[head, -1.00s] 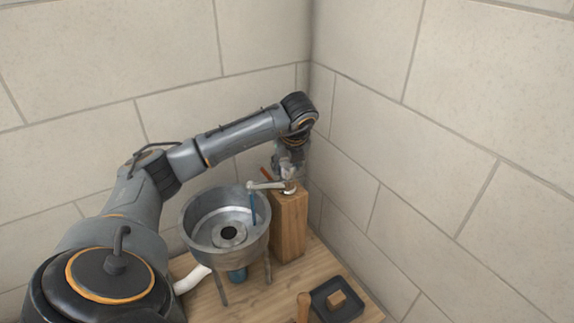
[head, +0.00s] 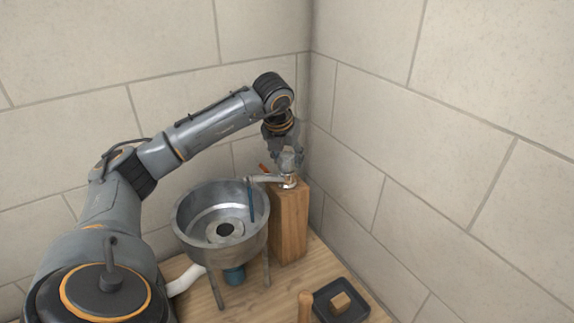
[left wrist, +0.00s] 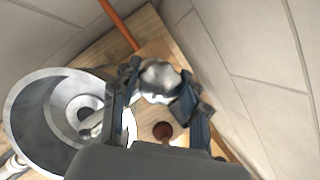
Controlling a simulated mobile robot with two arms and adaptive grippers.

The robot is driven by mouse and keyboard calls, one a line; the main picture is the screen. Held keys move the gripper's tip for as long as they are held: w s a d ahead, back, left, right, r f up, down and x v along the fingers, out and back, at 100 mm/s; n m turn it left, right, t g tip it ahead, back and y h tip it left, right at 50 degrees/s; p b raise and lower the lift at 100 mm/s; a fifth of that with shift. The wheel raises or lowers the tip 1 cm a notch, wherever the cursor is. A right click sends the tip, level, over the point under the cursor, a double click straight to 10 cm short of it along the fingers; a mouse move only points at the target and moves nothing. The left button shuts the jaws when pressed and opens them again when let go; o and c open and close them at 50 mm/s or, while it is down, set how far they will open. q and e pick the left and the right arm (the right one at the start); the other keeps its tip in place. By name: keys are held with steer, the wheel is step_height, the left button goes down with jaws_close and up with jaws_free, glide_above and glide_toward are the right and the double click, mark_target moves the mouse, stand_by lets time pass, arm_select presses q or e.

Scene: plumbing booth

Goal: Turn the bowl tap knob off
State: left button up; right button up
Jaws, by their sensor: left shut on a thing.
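The bowl (head: 182,222) is a round metal basin on legs, with a dark drain in its middle. It also shows in the left wrist view (left wrist: 22,125). The tap stands on a wooden post (head: 290,228), and its spout (head: 264,178) reaches left over the bowl. A thin blue stream (head: 251,202) hangs from the spout into the bowl. The tap knob (left wrist: 160,78) is shiny, rounded metal. My left gripper (head: 288,158) is above the post, shut on the knob, with one finger on each side. My right gripper is not in view.
An orange-red rod (left wrist: 120,24) lies close to the knob. Tiled walls (head: 440,150) meet close behind the tap.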

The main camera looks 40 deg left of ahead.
arm_select(q)
steer(key=shift+f+m+h+b, duration=0.15)
steer(key=shift+m+h+b, duration=0.2)
steer(key=shift+m, duration=0.55)
steer(key=m+h, duration=0.1)
steer(key=m, duration=0.1)
steer(key=shift+m, duration=0.4)
steer(key=m+h, duration=0.1)
steer(key=m, duration=0.2)
steer(key=shift+m+h, duration=0.25)
steer(key=shift+m, duration=0.15)
steer(key=shift+m+h, duration=0.3)
steer(key=shift+m, duration=0.5)
steer(key=shift+d, duration=0.1)
steer(key=o, duration=1.2)
steer(key=shift+c, duration=0.2)
